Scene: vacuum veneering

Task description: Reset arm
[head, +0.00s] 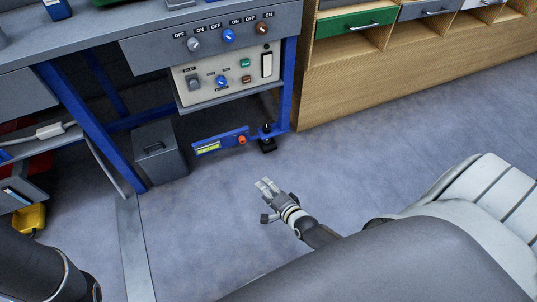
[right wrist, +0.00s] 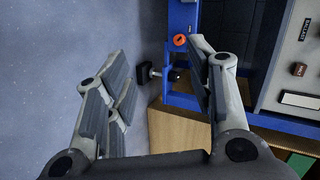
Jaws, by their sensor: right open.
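My right gripper (head: 266,187) is low over the bare floor in the head view, in front of the blue workbench. In the right wrist view its jaws (right wrist: 160,80) stand wide apart with nothing between the pads. A black levelling foot (right wrist: 158,72) of the bench shows beyond the gap, apart from the fingers. My left gripper is not in view; only a dark part of my left arm shows at the lower left of the head view.
The blue-framed workbench (head: 75,110) carries a control panel (head: 228,80) with knobs and switches. A blue pedal bar (head: 220,141) with a red knob sits near the bench leg. A grey bin (head: 159,152) stands under the bench. A wooden cabinet (head: 400,75) is at right. Open floor (head: 350,155) lies between.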

